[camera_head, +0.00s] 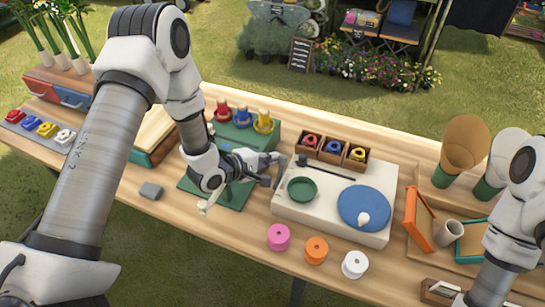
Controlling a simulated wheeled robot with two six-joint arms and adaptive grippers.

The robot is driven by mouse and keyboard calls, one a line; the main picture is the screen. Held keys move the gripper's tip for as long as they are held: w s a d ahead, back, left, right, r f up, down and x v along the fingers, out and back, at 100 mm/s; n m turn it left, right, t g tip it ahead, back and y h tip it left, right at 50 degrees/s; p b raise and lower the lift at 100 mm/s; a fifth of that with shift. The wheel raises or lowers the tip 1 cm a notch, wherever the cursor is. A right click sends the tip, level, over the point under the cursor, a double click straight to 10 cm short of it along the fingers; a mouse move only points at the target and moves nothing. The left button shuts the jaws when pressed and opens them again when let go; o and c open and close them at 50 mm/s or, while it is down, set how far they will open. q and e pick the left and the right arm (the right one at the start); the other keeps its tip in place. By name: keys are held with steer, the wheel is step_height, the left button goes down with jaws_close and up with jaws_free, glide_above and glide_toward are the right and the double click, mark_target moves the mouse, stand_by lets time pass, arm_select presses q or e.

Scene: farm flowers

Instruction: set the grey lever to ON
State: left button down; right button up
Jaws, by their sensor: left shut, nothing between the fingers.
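A dark grey rod with a knob at its left end (325,168) lies across the top of a white box (330,218); it may be the grey lever. No ON marking is readable. My left gripper (275,168) is shut and empty, just left of the white box and the rod's knob end, over the right side of a green stand (215,190). I cannot tell whether it touches the box. Part of the green stand is hidden behind my left wrist. My right arm comes in at the right; its gripper is not visible.
The white box carries a green dish (302,190) and a blue disc (364,208). Pink (278,237), orange (316,250) and white (355,264) spools stand in front. Wooden boxes (333,150) stand behind. A small grey block (151,190) lies left.

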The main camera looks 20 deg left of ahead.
arm_select(q)
steer(key=shift+s+r, duration=0.15)
steer(key=shift+s, duration=0.15)
steer(key=shift+s+r, duration=0.2)
steer(key=shift+s, duration=0.9)
steer(key=shift+s+a+f+b, duration=0.15)
steer(key=shift+s+b, duration=0.2)
steer(key=shift+s, duration=0.55)
steer(key=shift+s+d+f+b, duration=0.1)
steer(key=shift+s+b, duration=0.25)
steer(key=shift+s, duration=0.65)
steer(key=shift+s+a+r+p, duration=0.1)
steer(key=shift+s+r+p, duration=0.25)
steer(key=shift+s, duration=0.25)
